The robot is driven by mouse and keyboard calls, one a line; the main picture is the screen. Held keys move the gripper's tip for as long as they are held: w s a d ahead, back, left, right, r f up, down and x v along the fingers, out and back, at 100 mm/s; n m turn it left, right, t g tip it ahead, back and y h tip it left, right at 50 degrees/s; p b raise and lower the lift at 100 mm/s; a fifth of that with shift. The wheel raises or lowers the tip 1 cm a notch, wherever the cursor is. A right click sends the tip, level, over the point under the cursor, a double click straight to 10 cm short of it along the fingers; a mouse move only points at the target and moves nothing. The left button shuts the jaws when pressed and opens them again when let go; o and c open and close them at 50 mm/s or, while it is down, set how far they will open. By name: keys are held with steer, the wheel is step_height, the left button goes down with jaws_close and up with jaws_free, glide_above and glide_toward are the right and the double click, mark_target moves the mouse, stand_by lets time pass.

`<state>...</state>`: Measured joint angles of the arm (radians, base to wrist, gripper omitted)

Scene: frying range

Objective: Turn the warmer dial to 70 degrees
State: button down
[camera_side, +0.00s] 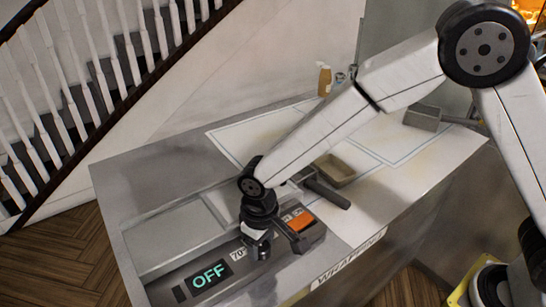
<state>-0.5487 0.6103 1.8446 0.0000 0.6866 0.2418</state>
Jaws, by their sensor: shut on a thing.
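The warmer's control panel (185,285) lies along the front left of the grey counter. Its display (208,276) reads OFF in green. A small label (240,253) reading 70 with a degree mark sits just right of the display. My gripper (262,248) points down at the panel, right of that label, and is shut on the warmer dial. The dial is mostly hidden by the fingers, so I cannot tell where it points. An orange switch or panel (301,222) lies just right of my gripper.
A shallow tan tray (334,170) and a dark-handled tool (328,193) lie behind my gripper. A grey bin (422,117) stands at the back right, and a bottle (324,79) at the back. A label (347,262) marks the counter's front edge. The white surface (400,165) is mostly clear.

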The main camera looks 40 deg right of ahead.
mark_target(262, 245)
steer(key=n, duration=0.5)
steer(key=shift+n, duration=0.3)
stand_by(0.4)
steer(key=shift+c, duration=0.4)
jaws_free()
steer(key=shift+r, duration=3.95)
steer(key=shift+d, duration=0.1)
steer(key=s+d+f+m+t, duration=0.1)
steer(key=s+d+m, duration=0.3)
steer(key=d, duration=0.7)
steer(key=s+d+f+m+t, duration=0.1)
steer(key=s+d+m, duration=0.4)
steer(key=d, duration=0.7)
steer(key=shift+s+f+t, duration=0.25)
steer(key=shift+s+t, duration=0.05)
steer(key=shift+s, duration=0.15)
